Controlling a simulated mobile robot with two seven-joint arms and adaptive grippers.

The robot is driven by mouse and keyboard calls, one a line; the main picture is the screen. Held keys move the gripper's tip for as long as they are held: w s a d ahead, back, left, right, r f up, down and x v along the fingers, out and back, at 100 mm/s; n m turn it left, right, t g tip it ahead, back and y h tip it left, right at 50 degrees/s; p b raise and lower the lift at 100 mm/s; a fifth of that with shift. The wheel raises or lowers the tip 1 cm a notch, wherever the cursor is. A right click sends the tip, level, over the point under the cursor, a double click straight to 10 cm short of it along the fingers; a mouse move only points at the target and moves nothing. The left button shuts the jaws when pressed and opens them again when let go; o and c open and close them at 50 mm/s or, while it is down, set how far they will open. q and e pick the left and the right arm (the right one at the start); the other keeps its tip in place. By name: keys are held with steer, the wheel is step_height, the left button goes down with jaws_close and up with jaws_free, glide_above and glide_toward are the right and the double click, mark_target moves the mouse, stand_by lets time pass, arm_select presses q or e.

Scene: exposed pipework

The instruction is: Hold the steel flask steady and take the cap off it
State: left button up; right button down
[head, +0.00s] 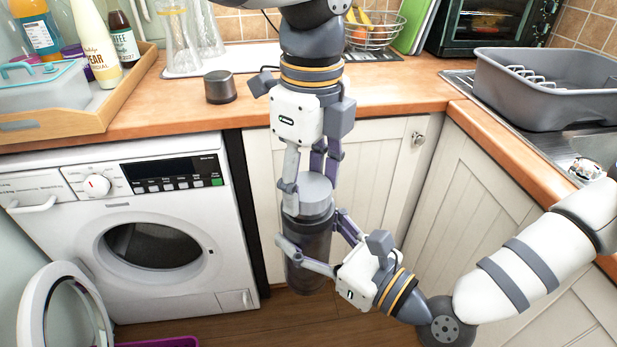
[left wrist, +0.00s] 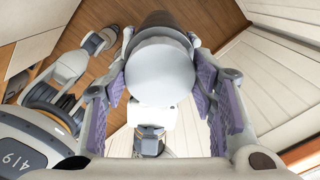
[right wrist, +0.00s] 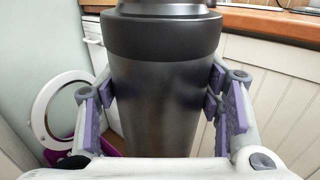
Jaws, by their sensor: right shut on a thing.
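The dark steel flask (head: 308,250) is held upright in front of the cabinets, above the floor. Its light grey cap (head: 316,186) is on top. My right gripper (head: 314,238) is shut on the flask's body; in the right wrist view the pads press both sides of the flask (right wrist: 160,105). My left gripper (head: 309,196) points down from above, fingers spread on either side of the cap. In the left wrist view the cap (left wrist: 160,72) sits between the purple pads, with slim gaps that are hard to judge. The flask's lower part is partly hidden by my right fingers.
A wooden counter (head: 400,92) runs behind, with a dark grey cylinder (head: 220,87) near its edge. A tray (head: 110,113) of bottles is at left. A washing machine (head: 130,225) with its round door (head: 35,300) open stands below. A grey basin (head: 545,95) is at right.

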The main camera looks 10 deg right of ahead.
arm_select(q)
steer(key=n, duration=1.9)
steer(key=shift+c, duration=0.2)
steer(key=o, duration=1.3)
